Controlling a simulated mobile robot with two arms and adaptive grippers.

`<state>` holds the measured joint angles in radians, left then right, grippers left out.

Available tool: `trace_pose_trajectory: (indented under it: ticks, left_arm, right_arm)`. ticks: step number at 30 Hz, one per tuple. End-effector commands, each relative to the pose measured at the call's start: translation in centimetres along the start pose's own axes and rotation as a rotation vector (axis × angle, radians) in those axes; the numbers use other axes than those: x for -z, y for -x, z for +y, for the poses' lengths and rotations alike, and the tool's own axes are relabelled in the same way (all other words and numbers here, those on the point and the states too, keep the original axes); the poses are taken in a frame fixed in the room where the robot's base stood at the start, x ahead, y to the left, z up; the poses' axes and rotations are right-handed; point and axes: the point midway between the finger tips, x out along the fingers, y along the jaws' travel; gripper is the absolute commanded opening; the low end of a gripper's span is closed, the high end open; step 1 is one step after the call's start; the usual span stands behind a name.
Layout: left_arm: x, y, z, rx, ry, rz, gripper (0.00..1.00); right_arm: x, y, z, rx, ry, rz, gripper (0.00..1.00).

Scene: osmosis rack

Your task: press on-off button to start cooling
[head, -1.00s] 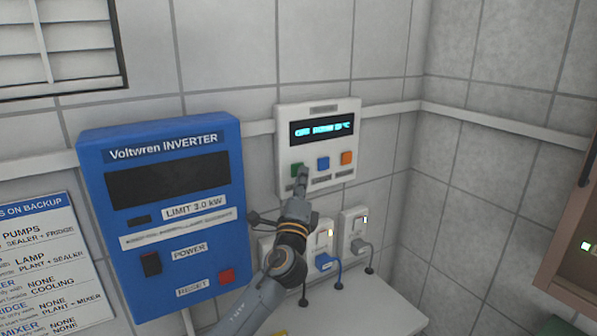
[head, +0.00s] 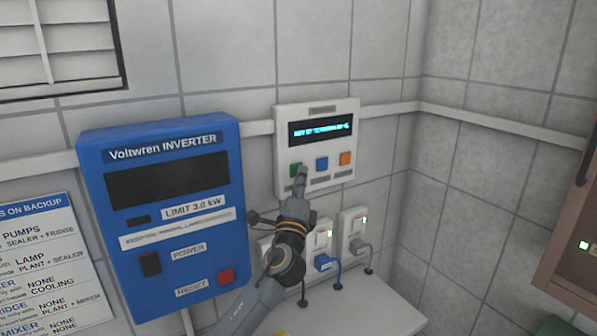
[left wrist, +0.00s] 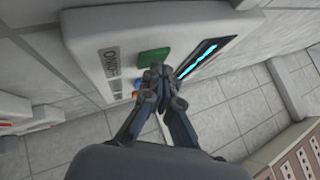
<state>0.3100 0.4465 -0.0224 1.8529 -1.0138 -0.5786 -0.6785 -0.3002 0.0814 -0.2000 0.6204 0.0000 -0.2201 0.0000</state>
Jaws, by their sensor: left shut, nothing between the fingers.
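A white wall control panel (head: 287,183) has a lit cyan display (head: 320,130) and a row of green, blue and orange buttons. The green button (head: 296,169) is at the left of the row; in the left wrist view the green button (left wrist: 153,57) has a label reading ON/OFF beside it. My left gripper (head: 301,172) is shut and empty. Its fingertips are at the green button's edge and hide part of it in the head view. In the left wrist view the fingertips (left wrist: 157,70) are right beside the button; I cannot tell whether they touch it.
A blue Voltwren inverter (head: 225,165) with POWER and RESET controls hangs left of the panel. Sockets with plugs (head: 355,232) are below, over a white surface (head: 375,310). A brown cabinet (head: 568,220) is at right. The wall right of the panel is clear.

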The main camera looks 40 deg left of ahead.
Motion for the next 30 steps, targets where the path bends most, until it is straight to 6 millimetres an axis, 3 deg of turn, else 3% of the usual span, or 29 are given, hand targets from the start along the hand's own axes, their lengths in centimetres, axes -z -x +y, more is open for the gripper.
trace_pose_trajectory:
  ticks: [23,30]
  left_arm:
    - [0.6,1.2,-0.8,0.001,-0.001,-0.002,0.0]
    - [1.6,2.3,-1.6,0.001,0.001,0.001,0.0]
  right_arm:
    - [0.0,0.1,0.0,0.0,0.0,0.0,0.19]
    - [0.1,0.3,-0.1,0.001,0.0,0.0,0.19]
